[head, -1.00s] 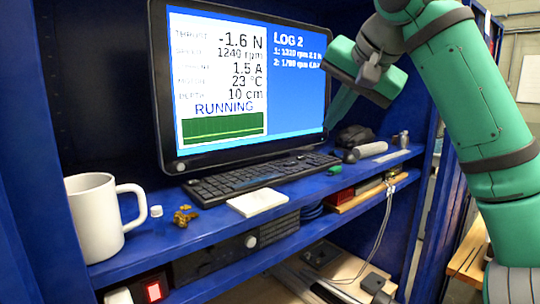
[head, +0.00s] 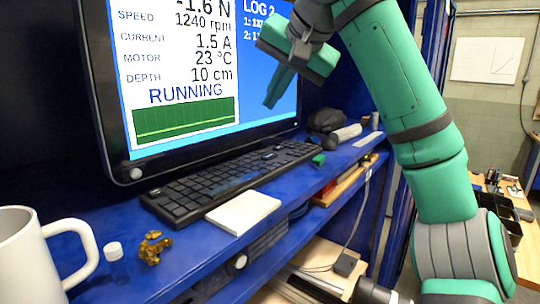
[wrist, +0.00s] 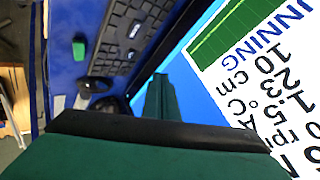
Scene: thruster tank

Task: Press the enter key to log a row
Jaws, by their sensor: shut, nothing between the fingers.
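The black keyboard (head: 225,180) lies on the blue shelf below the monitor, and part of it shows in the wrist view (wrist: 135,35). I cannot make out which key is enter. The monitor (head: 170,75) reads RUNNING, 1240 rpm, 1.5 A, 23 °C and 10 cm, with part of a LOG 2 list with two lines at its right. My green gripper (head: 270,103) is shut and empty, in front of the right part of the screen and above the keyboard, not touching it. Its fingers also show in the wrist view (wrist: 158,95).
A white mug (head: 25,255), a small capped vial (head: 114,252) and a brassy piece (head: 153,247) stand at the left of the blue shelf (head: 205,236). A white pad (head: 243,212) lies before the keyboard.

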